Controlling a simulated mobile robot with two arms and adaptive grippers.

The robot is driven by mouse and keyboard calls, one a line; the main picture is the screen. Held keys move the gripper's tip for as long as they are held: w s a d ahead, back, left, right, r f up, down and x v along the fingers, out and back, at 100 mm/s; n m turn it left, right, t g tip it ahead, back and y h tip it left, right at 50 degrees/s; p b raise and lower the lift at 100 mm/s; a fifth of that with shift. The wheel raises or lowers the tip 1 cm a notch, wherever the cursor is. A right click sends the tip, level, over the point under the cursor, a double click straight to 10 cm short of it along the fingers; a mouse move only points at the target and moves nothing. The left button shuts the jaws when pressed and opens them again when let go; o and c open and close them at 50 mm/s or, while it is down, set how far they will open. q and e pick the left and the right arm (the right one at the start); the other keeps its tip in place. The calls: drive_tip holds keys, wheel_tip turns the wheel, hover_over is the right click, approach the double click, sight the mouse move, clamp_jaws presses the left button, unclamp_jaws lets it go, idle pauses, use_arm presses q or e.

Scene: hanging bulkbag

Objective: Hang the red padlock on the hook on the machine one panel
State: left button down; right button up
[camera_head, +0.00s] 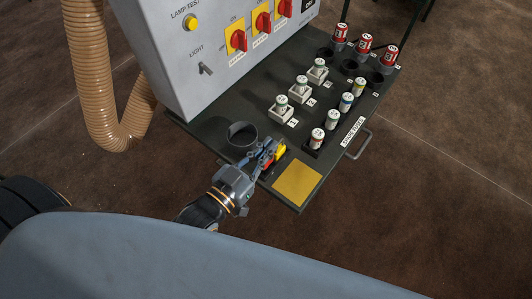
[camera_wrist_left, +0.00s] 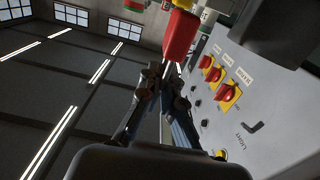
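The red padlock (camera_head: 279,151) shows at the fingertips of my left gripper (camera_head: 270,151), over the front part of the dark tray, with a yellow part close beside it. In the left wrist view its red body (camera_wrist_left: 180,36) lies just beyond the fingertips (camera_wrist_left: 162,76). The fingers draw together at its near end, and appear shut on it; the exact contact is hidden. The machine one panel cannot be identified by a label. A grey panel box (camera_head: 205,50) with red switches stands behind the tray. I cannot make out the hook. My right gripper is not in view.
The dark tray (camera_head: 226,166) carries a round holder (camera_head: 241,134) just behind my gripper, a yellow plate (camera_head: 298,178) to its right, and several fuses (camera_head: 281,107) in rows. A tan hose (camera_head: 88,70) hangs at the left. The floor at the right is clear.

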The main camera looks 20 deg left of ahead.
use_arm(q)
drive_tip(key=shift+w+f, duration=0.15)
drive_tip(key=shift+f, duration=1.5)
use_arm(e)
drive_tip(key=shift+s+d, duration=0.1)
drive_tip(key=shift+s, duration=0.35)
use_arm(q)
drive_tip(key=shift+f, duration=0.1)
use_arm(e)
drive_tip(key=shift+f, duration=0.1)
use_arm(q)
drive_tip(key=c, duration=1.5)
unclamp_jaws()
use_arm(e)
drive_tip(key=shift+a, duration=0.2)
